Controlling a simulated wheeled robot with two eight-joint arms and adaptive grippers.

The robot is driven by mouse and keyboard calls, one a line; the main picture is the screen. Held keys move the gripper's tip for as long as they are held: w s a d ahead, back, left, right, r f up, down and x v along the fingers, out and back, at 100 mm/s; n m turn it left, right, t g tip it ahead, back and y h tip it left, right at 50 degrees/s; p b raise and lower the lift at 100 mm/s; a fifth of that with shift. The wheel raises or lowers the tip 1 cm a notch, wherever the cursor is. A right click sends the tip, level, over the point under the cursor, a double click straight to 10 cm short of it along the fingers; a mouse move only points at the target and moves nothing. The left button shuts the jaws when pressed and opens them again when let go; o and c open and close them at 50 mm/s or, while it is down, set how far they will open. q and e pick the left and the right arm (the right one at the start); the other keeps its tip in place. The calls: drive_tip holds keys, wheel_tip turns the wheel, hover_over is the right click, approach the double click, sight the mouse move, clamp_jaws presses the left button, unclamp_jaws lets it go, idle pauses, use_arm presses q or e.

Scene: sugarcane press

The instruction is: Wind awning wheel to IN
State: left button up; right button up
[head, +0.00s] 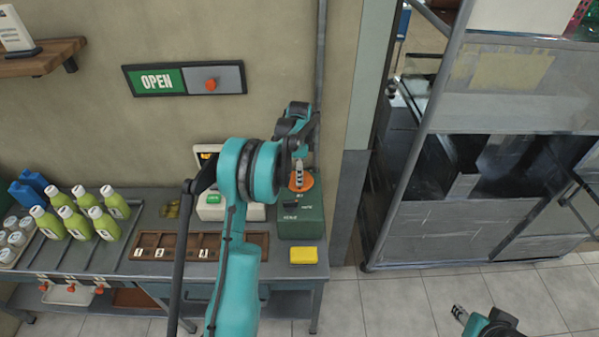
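An orange wheel (306,184) sits at the back of a dark green box (302,222) on the right end of the workbench. Pale markings on the box are too small to read surely. My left gripper (298,184) reaches down to the wheel, its grey fingers in front of it. The fingers hide part of the wheel, and I cannot tell whether they grip or only touch it. A dark handle-like piece (291,204) shows on the box just below the wheel. My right gripper (458,311) is low at the right, over the tiled floor and away from the box.
The workbench (272,272) also bears a yellow sponge-like block (309,255), a white device with a green button (213,198), a numbered wooden tray (150,240) and several green bottles (116,204). An OPEN sign (157,82) hangs above. A metal-framed structure (440,225) stands right.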

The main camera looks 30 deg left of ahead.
idle(0.3)
use_arm(q)
drive_tip(key=o, duration=1.2)
drive_tip(key=shift+c, duration=0.2)
drive_tip(key=shift+r, duration=0.15)
wheel_tip(320, 180, up, 12)
